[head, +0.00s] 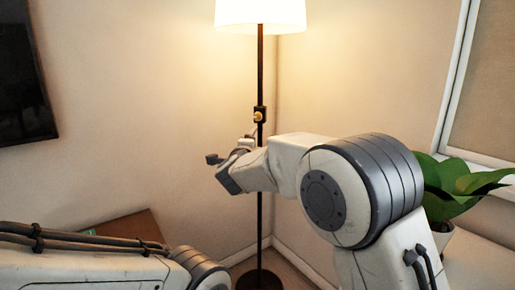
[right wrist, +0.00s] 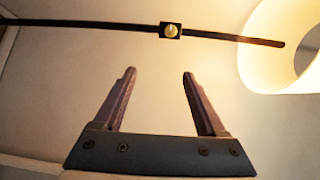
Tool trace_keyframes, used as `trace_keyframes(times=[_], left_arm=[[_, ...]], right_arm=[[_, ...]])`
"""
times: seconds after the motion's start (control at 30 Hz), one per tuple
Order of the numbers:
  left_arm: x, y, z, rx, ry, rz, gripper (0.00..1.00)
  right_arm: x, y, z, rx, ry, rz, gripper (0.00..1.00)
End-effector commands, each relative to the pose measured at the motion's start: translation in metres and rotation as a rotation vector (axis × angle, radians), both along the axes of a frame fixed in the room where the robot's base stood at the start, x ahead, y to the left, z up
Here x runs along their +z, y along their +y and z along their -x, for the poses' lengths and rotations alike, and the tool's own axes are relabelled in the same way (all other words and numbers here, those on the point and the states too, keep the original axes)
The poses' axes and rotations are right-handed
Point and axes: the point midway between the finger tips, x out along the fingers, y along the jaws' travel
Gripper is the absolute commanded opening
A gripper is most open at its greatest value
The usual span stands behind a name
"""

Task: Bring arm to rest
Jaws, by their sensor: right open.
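My right arm reaches in from the right in the head view, raised in front of a floor lamp. My right gripper (right wrist: 160,75) is open in the right wrist view, with nothing between its two fingers. The lamp's dark pole (right wrist: 100,24) with a small brass switch knob (right wrist: 170,31) lies beyond the fingertips, apart from them in that view. In the head view the knob (head: 258,116) is just above my right wrist. My left arm lies low at the bottom left, and its gripper is out of view.
The lit lampshade (head: 260,14) is at the top; the lamp base (head: 260,280) stands on the floor. A green potted plant (head: 455,185) is right of my right arm. A dark screen (head: 22,75) hangs at left. A brown surface (head: 122,228) shows behind my left arm.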

Motion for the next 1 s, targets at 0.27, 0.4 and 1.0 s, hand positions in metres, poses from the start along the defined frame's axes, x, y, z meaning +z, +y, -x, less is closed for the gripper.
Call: trace_keyframes(times=[0.27,0.4,1.0], left_arm=[[0.0,0.0,0.0,0.0,0.001,-0.001,0.44],[0.0,0.0,0.0,0.0,0.001,-0.001,0.44],[0.0,0.0,0.0,0.0,0.001,-0.001,0.44]], right_arm=[[-0.044,-0.03,0.018,0.18,0.18,0.323,0.74],[-0.088,-0.057,0.05,0.328,0.337,0.553,0.74],[-0.247,-0.174,0.282,1.002,0.973,1.16,0.74]])
